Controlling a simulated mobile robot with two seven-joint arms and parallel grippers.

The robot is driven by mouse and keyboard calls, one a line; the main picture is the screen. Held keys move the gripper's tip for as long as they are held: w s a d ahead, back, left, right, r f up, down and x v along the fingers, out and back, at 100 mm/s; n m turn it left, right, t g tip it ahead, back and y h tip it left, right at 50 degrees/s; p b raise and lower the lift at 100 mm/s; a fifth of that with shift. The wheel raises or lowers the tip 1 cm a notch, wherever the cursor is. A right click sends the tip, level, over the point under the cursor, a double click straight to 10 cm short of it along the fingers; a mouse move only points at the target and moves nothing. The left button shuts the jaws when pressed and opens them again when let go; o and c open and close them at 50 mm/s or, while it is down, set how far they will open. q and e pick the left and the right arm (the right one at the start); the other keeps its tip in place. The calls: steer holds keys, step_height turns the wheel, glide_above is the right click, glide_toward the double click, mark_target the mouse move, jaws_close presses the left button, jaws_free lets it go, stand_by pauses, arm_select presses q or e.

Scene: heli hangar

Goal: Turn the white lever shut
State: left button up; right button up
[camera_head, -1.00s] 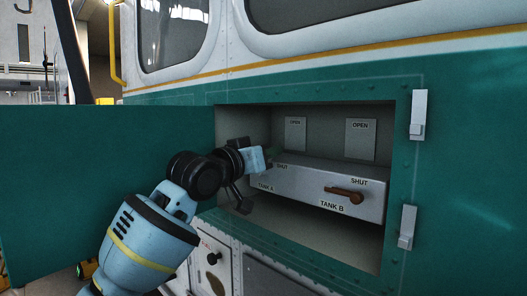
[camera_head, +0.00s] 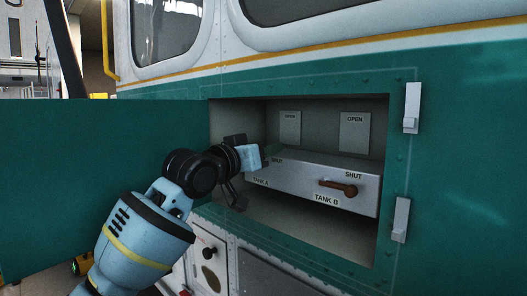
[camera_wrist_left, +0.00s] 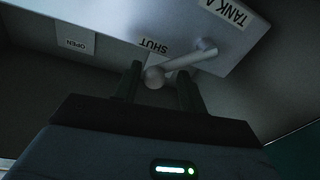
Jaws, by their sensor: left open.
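The white lever (camera_wrist_left: 182,65) shows in the left wrist view, with a round knob at its end, on the grey box under the TANK A label (camera_wrist_left: 230,14). Its knob is beside the SHUT label (camera_wrist_left: 152,46). My left gripper (camera_wrist_left: 158,85) is open, its two dark fingers on either side of the knob; I cannot tell whether they touch it. In the head view my left gripper (camera_head: 268,153) reaches into the recess at the TANK A end and hides the white lever. My right gripper is not in view.
A brown lever (camera_head: 338,187) sits on the TANK B side of the grey box (camera_head: 300,185). OPEN plates (camera_head: 355,132) stand on the recess's back wall. A green door panel (camera_head: 70,180) stands open on the left. Two latches (camera_head: 412,108) are on the right edge.

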arm_select(q)
steer(key=shift+a, duration=0.1)
steer(key=v, duration=0.7)
steer(key=shift+s, duration=0.35)
steer(key=shift+a, duration=0.1)
steer(key=shift+c, duration=0.4)
